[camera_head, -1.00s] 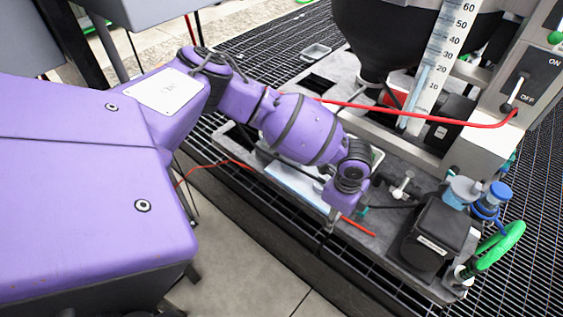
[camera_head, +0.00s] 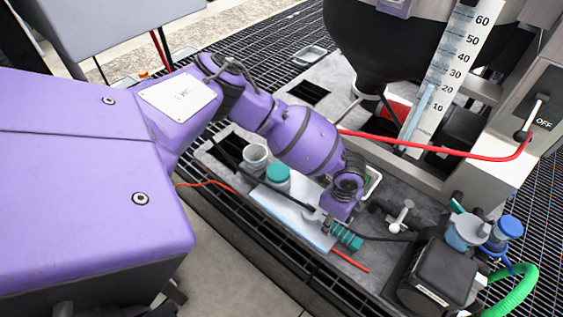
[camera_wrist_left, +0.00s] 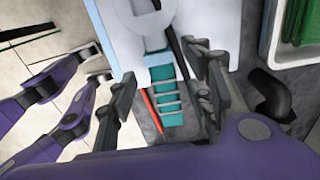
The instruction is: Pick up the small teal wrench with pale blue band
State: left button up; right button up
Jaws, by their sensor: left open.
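The small wrench (camera_head: 347,237) lies at the front edge of the grey bench, its teal ribbed handle showing beside my left gripper (camera_head: 322,220) in the head view. In the left wrist view the wrench (camera_wrist_left: 166,98) shows a teal handle, a pale blue band and a pale ring-shaped head cut off by the top edge. My left gripper (camera_wrist_left: 164,80) is open, with one finger on each side of the wrench; contact cannot be told. Purple links with dark, grey-tipped ends at the left of the wrist view may be my right gripper; its jaws are unclear.
A light blue sheet (camera_head: 292,213) lies below. A red cord (camera_head: 350,261), black box (camera_head: 435,275), white valve (camera_head: 402,216) and green-filled white tray (camera_wrist_left: 290,50) are close by.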

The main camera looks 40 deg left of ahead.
pick_arm(q)
notch_tip(320, 180, down, 2)
jog(key=shift+f, duration=0.2)
grip_shut()
jog(key=shift+r, duration=0.1)
jog(key=shift+w+r, duration=0.1)
